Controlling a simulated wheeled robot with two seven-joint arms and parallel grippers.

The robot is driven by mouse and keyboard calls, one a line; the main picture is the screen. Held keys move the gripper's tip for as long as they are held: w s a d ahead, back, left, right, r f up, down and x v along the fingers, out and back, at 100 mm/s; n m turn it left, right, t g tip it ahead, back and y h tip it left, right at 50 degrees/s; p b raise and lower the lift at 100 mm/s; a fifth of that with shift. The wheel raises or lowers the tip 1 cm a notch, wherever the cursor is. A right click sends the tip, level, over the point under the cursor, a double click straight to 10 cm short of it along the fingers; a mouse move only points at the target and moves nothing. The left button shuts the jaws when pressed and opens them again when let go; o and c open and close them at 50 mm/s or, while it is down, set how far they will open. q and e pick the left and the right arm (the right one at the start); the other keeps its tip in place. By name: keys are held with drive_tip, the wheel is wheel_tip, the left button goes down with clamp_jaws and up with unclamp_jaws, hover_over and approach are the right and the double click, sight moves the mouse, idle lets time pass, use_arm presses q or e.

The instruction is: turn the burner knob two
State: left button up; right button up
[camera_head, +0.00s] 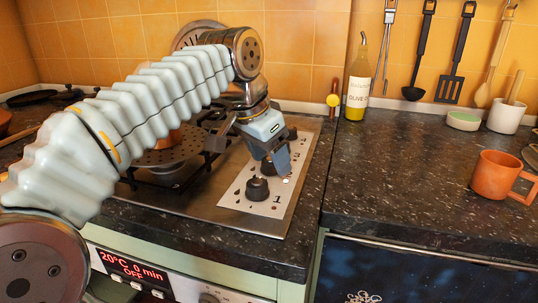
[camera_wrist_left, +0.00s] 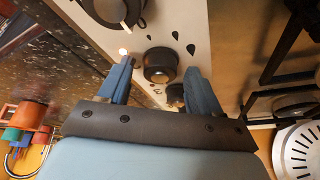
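The control panel (camera_head: 238,190) is a pale plate at the right side of the stove, with dark round knobs in a row. The front knob (camera_head: 257,188), near a printed "1", is clear of my gripper. My left gripper (camera_head: 281,163) is over the middle of the panel, fingers pointing down. In the left wrist view its two blue fingers are apart, on either side of the middle knob (camera_wrist_left: 160,65); I cannot tell whether they touch it. The front knob also shows at the top (camera_wrist_left: 115,10). A further knob (camera_wrist_left: 175,93) is partly hidden beyond the middle one. My right gripper is not in view.
Black pan supports (camera_head: 165,175) and a pot stand left of the panel, partly behind my arm. An olive oil bottle (camera_head: 358,85) stands behind right. An orange mug (camera_head: 497,176) is on the right counter. The counter between them is clear.

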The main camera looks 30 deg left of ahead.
use_arm(q)
drive_tip(key=v, duration=1.4)
drive_tip(key=shift+w+f, duration=0.1)
